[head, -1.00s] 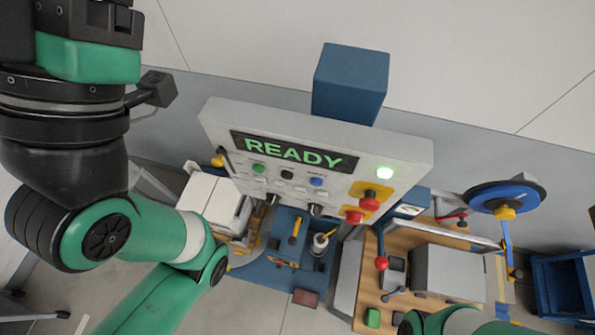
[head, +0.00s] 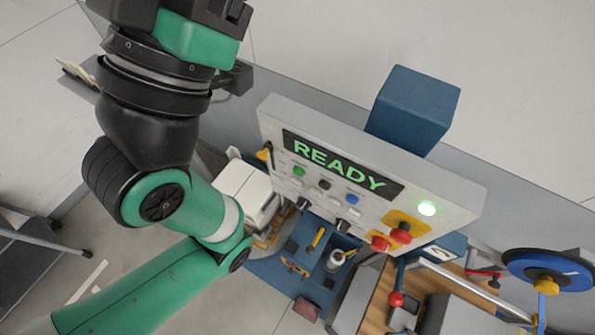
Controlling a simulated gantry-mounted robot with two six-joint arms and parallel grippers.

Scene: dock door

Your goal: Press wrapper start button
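The grey control panel (head: 330,118) stands in the middle of the head view, with a display (head: 340,165) reading READY in green. Below the display are a green button (head: 299,172), a black button (head: 324,185) and a blue button (head: 351,199). Labels near them are too small to read. My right gripper is not visible.
A blue box-shaped post (head: 413,108) rises behind the panel. Below are white boxes (head: 243,190), a blue bench (head: 280,275) with tools, and a lever with a red knob (head: 396,299). A blue reel (head: 545,270) is at the right. Floor at lower left is mostly clear.

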